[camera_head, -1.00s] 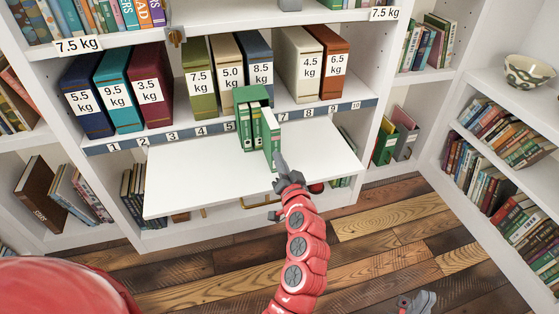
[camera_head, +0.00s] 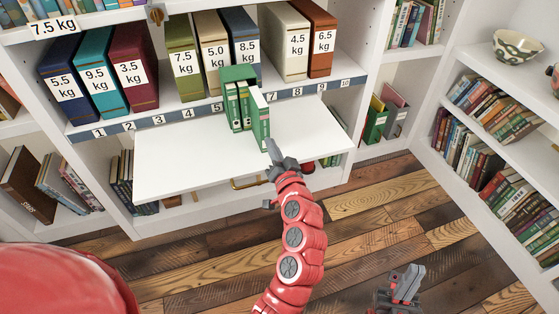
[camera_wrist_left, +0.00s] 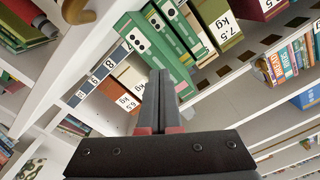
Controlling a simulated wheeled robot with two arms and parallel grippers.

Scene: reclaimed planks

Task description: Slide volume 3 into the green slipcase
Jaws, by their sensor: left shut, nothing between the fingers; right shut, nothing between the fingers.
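The green slipcase (camera_head: 237,73) stands upright at the front of the shelf, with green volumes (camera_head: 236,104) inside it. One green volume (camera_head: 259,120), which I take to be volume 3, stands upright and juts out toward me at the slipcase's right side. Its number is not readable. My left gripper (camera_head: 270,147) is shut and empty, its tips close to the volume's lower front; I cannot tell if they touch. In the left wrist view the fingers (camera_wrist_left: 161,80) overlap the jutting volume (camera_wrist_left: 150,48). My right gripper (camera_head: 410,274) is shut and empty, low at the right.
A white pull-out board (camera_head: 180,168) extends under the volumes, clear on both sides of them. Labelled binders (camera_head: 133,80) stand behind on the shelf, above a numbered strip (camera_head: 158,121). A bowl (camera_head: 522,46) sits on the right bookcase. The wooden floor (camera_head: 360,220) is open.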

